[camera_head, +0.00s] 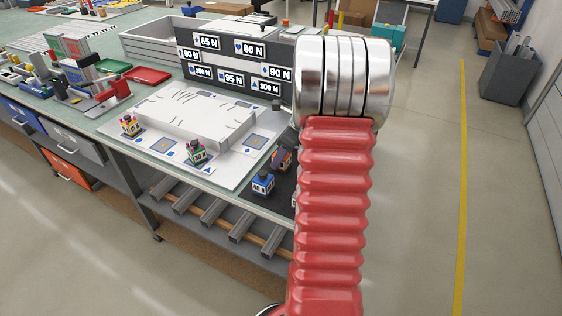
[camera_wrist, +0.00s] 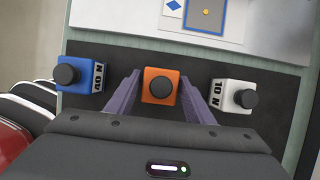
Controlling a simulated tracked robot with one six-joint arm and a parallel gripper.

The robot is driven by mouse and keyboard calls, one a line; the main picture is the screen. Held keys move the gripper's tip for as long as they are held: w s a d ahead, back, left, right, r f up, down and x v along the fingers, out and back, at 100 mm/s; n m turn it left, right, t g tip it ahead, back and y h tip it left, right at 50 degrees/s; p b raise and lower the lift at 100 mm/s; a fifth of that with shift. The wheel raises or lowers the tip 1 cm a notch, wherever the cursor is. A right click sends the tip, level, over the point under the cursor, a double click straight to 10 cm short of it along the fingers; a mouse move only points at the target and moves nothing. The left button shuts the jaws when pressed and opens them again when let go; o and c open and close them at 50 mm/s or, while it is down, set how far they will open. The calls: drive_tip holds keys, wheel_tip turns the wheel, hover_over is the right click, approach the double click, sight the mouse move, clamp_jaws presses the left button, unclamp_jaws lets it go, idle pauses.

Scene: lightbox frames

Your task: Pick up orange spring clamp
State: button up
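The task's orange spring clamp shows as an orange block with a round black knob (camera_wrist: 161,86) in the middle of the wrist view. In the head view the orange block (camera_head: 284,157) is partly hidden by my arm. My gripper (camera_wrist: 160,78) points at it with its two purple-grey fingers apart, one on each side of the block. A thin gap seems to show beside the block, but I cannot be sure whether the fingers touch it. The block sits on a dark mat (camera_wrist: 130,62).
A blue "40 N" block (camera_wrist: 82,75) is left of the orange one, and a white "10 N" block (camera_wrist: 233,95) is right. A white board (camera_head: 148,109) with other small blocks lies on the bench. A sign panel (camera_head: 237,62) stands behind.

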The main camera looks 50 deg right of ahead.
drive_tip(key=c, duration=0.9)
drive_tip(key=shift+r, duration=0.15)
drive_tip(key=shift+c, duration=0.2)
wheel_tip(320, 180, up, 10)
drive_tip(key=shift+f, duration=0.1)
idle(0.4)
